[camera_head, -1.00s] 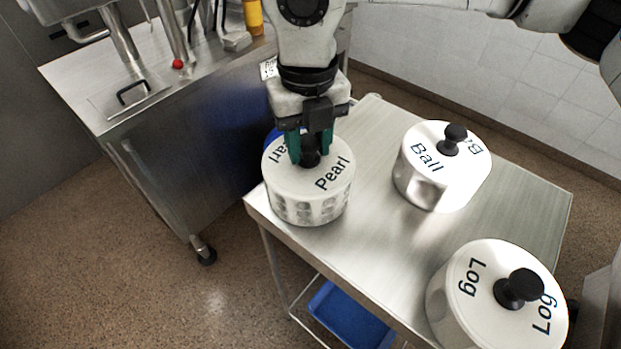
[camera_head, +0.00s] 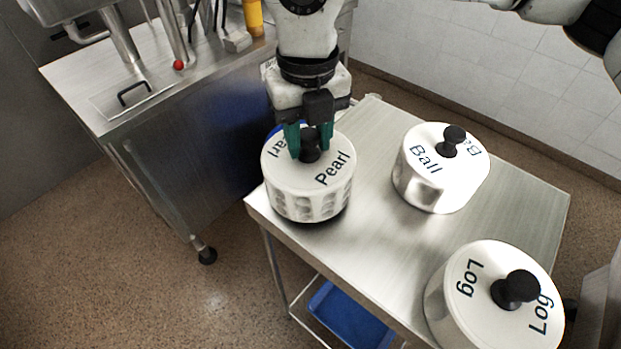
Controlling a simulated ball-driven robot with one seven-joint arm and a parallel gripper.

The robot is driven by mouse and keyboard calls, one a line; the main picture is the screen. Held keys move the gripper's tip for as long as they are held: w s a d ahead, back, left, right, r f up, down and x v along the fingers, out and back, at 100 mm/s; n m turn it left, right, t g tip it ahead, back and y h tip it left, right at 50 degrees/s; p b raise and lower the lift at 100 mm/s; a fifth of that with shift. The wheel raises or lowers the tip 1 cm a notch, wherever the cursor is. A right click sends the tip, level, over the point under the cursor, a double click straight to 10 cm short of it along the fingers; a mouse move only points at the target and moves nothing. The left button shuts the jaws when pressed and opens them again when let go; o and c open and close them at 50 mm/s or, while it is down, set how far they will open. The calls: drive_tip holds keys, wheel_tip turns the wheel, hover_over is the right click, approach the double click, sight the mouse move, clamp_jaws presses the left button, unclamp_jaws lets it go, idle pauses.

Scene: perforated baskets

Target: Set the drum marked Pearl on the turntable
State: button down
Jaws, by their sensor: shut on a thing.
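The drum marked Pearl (camera_head: 291,193) is a white cylinder with perforated sides and a black knob on its lid. It is at the left corner of the steel table, with a dark shadow under its lower edge; it looks slightly raised off the top. My gripper (camera_head: 309,150), with green fingers, comes down from above and is shut on the drum's knob. The fingers partly hide the knob and the lid's far edge. I cannot make out a turntable for certain; a bit of blue shows behind the Pearl drum.
The steel table (camera_head: 385,230) also holds a drum marked Ball (camera_head: 418,185) and a drum marked Log (camera_head: 470,320). A blue tray (camera_head: 350,318) lies on the lower shelf. A steel machine cabinet (camera_head: 180,150) with a red knob (camera_head: 178,65) stands left. Table space between the drums is clear.

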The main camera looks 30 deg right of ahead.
drive_tip(key=shift+r+p, duration=0.55)
drive_tip(key=shift+r, duration=1)
